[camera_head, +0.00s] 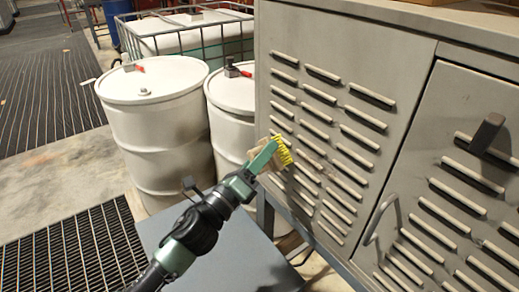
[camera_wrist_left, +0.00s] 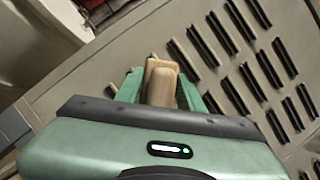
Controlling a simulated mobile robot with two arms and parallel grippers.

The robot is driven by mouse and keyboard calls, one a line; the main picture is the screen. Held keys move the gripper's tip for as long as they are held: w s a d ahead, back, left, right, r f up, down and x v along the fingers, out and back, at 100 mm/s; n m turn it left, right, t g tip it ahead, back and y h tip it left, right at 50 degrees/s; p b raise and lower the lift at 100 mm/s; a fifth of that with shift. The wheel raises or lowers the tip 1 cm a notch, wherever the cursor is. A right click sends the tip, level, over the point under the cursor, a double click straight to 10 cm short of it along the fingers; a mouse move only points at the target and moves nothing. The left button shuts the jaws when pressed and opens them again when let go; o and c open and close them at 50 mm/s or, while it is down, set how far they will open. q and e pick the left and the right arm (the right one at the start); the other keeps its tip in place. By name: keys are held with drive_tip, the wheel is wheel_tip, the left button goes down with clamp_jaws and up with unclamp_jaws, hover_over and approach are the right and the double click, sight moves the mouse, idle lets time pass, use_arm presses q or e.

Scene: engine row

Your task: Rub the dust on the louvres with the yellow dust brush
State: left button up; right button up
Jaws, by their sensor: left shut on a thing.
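The yellow dust brush (camera_head: 283,150) is in my left gripper (camera_head: 264,161), its yellow bristles facing the louvred grey panel (camera_head: 330,60). The bristles are at the panel's left part, among the louvres (camera_head: 322,73). I cannot tell whether they touch. In the left wrist view, the brush's tan body (camera_wrist_left: 162,82) sits between the green fingers of my left gripper (camera_wrist_left: 158,90), which is shut on it. The bristles are hidden there. A faint brownish patch (camera_head: 312,160) shows on the louvres just right of the brush. My right gripper is not in view.
White drums (camera_head: 155,125) stand left of the cabinet, with a caged tank (camera_head: 190,38) behind them. A grey flat surface (camera_head: 225,262) lies below my left arm. A second louvred door (camera_head: 455,110) with a dark handle (camera_head: 487,132) is at the right.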

use_arm(q)
drive_tip(key=shift+s+d+p, duration=0.5)
drive_tip(key=shift+s+d, duration=4.85)
drive_tip(key=shift+s, duration=2.65)
drive_tip(key=shift+w+a+r+p, duration=0.25)
drive_tip(key=shift+w+a, duration=1.7)
drive_tip(key=shift+w, duration=0.95)
drive_tip(key=shift+w+a+r+p, duration=0.25)
drive_tip(key=shift+w+a, duration=1.65)
drive_tip(key=shift+w, duration=1)
drive_tip(key=shift+w+a+r+p, duration=0.15)
drive_tip(key=shift+w+a+r, duration=0.1)
drive_tip(key=shift+w+a, duration=2.2)
drive_tip(key=shift+w+d+r+p, duration=0.2)
drive_tip(key=shift+d+r+p, duration=0.1)
drive_tip(key=shift+r+p, duration=0.15)
drive_tip(key=shift+w+d+r+p, duration=0.2)
drive_tip(key=shift+d+r+p, duration=0.1)
drive_tip(key=shift+r, duration=0.15)
drive_tip(key=shift+s+d+f+p, duration=0.15)
drive_tip(key=shift+s+d, duration=0.5)
drive_tip(key=shift+s, duration=0.35)
drive_tip(key=shift+s+d+r+p, duration=0.1)
drive_tip(key=shift+s+d+p, duration=0.1)
drive_tip(key=shift+s+d, duration=0.65)
drive_tip(key=shift+s+d+f+p, duration=0.15)
drive_tip(key=shift+s+d, duration=0.35)
drive_tip(key=shift+s, duration=0.65)
